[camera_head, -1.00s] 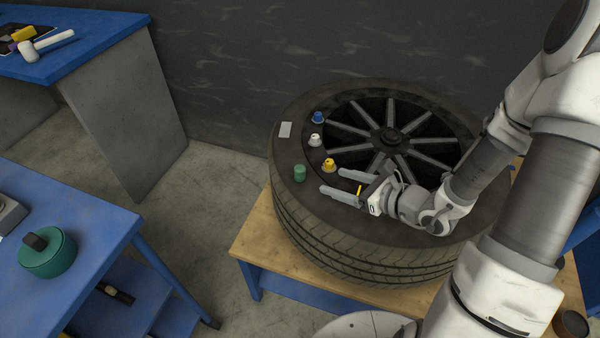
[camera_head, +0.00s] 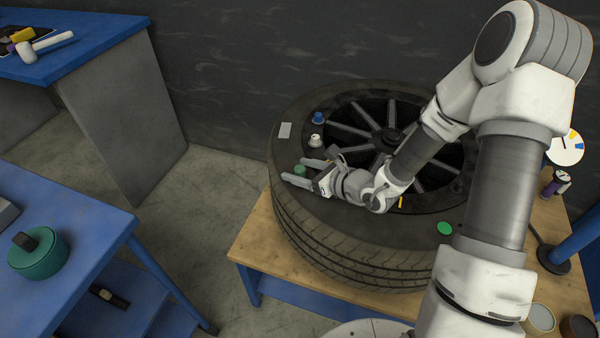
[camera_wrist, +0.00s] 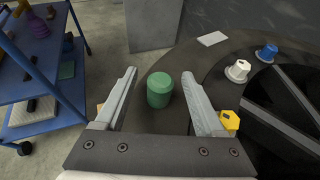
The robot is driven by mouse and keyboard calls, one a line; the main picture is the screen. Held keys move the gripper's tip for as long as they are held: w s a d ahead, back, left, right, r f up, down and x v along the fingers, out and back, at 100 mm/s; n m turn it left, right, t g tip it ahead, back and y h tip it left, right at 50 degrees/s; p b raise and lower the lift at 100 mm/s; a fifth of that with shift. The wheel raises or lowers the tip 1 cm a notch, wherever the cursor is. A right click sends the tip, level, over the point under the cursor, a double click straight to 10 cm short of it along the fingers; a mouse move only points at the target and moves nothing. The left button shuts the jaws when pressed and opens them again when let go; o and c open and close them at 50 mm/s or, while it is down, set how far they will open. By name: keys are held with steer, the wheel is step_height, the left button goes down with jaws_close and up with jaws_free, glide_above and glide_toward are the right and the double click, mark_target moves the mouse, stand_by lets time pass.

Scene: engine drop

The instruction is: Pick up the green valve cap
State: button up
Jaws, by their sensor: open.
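The green valve cap (camera_wrist: 160,90) is a small upright cylinder on the tire's sidewall. In the wrist view it stands between the two fingers of my gripper (camera_wrist: 165,98), with a gap on each side. In the head view my gripper (camera_head: 300,171) reaches leftward over the tire, and the green cap (camera_head: 299,170) shows between the fingers. My gripper is open and holds nothing. The yellow cap (camera_wrist: 229,121) sits just outside the right finger in the wrist view; in the head view my gripper hides it.
The tire (camera_head: 330,240) lies on a wooden-topped table (camera_head: 245,244). A white cap (camera_head: 316,141), a blue cap (camera_head: 318,117) and a pale label (camera_head: 285,130) are beyond my gripper. A blue cart (camera_head: 85,215) stands at left.

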steer(key=shift+c, duration=0.2)
jaws_close()
steer(key=shift+r, duration=0.1)
